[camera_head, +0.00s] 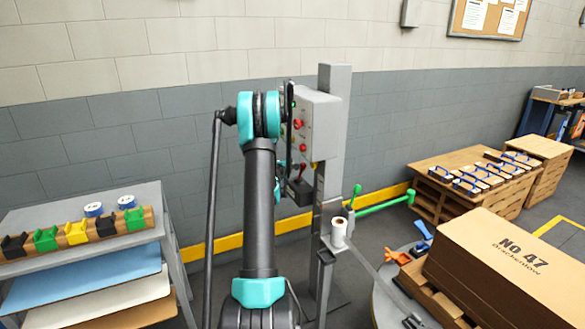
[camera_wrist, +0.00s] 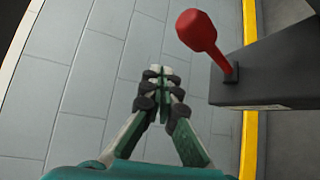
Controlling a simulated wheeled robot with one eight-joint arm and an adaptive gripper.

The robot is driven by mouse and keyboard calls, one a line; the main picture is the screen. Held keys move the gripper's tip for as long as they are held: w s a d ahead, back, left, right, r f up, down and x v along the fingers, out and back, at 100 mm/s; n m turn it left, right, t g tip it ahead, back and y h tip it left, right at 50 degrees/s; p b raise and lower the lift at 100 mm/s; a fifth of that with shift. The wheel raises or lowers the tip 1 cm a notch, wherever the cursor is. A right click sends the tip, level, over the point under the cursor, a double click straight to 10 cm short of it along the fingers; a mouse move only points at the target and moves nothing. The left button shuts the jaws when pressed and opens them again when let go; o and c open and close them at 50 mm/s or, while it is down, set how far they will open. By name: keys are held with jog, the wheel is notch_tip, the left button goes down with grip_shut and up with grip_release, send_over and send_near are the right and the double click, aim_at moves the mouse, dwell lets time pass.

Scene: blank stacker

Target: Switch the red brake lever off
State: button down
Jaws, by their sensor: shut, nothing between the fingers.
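The red brake lever (camera_wrist: 197,31) shows at the upper right in the wrist view, a red knob on a short stalk rising from a dark grey box (camera_wrist: 270,75). In the head view the lever (camera_head: 299,171) and its dark box (camera_head: 299,192) are small, beside the grey post. My gripper (camera_wrist: 160,74) is shut and empty, to the left of the lever and apart from it in the picture. In the head view my arm mostly hides the gripper.
A grey control box (camera_head: 318,125) with red buttons is fixed to the post (camera_head: 333,90) above the lever. A green-handled bar (camera_head: 380,203) sticks out to the right. A shelf unit (camera_head: 170,215) stands at left, and a large cardboard box (camera_head: 500,265) lies at right.

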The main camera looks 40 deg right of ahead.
jog(key=s+a+f, duration=0.2)
jog(key=s+a, duration=0.2)
jog(key=a, duration=0.4)
jog(key=shift+s+a+f, duration=0.3)
